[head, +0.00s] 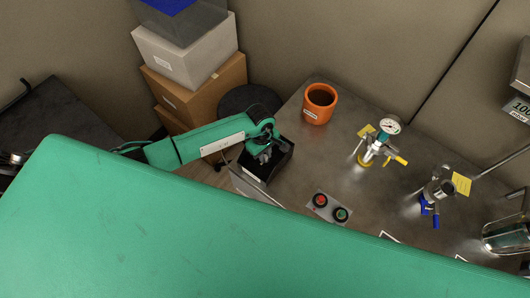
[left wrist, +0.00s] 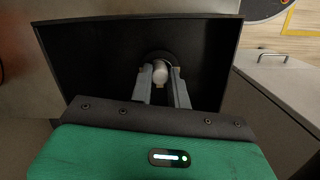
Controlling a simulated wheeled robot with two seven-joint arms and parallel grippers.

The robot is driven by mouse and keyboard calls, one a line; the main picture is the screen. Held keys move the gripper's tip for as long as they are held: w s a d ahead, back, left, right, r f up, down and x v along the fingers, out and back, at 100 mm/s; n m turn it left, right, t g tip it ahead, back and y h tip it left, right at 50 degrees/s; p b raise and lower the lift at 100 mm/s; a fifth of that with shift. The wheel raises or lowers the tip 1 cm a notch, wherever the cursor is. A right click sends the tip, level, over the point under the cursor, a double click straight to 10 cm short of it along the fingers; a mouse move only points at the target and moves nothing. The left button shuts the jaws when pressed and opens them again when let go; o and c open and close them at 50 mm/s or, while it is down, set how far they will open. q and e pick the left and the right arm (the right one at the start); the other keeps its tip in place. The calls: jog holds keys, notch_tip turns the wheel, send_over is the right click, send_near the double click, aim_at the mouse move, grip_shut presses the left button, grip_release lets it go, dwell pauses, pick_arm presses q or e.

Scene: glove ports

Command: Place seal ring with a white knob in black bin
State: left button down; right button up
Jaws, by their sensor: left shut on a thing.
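The black bin (head: 283,166) stands on the grey worktop's left edge. It fills much of the left wrist view (left wrist: 85,60). My left gripper (head: 265,156) reaches in from the left over the bin and points down into it. In the left wrist view its fingers (left wrist: 161,78) are shut on the white knob (left wrist: 160,70) of the seal ring (left wrist: 159,55). The ring is dark and round and shows against the bin's dark inside. I cannot tell whether it touches the bin floor. My right gripper is not in view.
An orange pot (head: 319,104) stands behind the bin. A gauge with a yellow handle (head: 380,146), a blue-handled valve (head: 434,192) and a red-green button panel (head: 331,207) are to the right. Stacked boxes (head: 190,75) are at the back left.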

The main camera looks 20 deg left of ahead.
pick_arm(q)
jog(key=shift+f, duration=0.15)
jog(key=c, duration=1.3)
grip_release()
jog(key=shift+c, duration=0.2)
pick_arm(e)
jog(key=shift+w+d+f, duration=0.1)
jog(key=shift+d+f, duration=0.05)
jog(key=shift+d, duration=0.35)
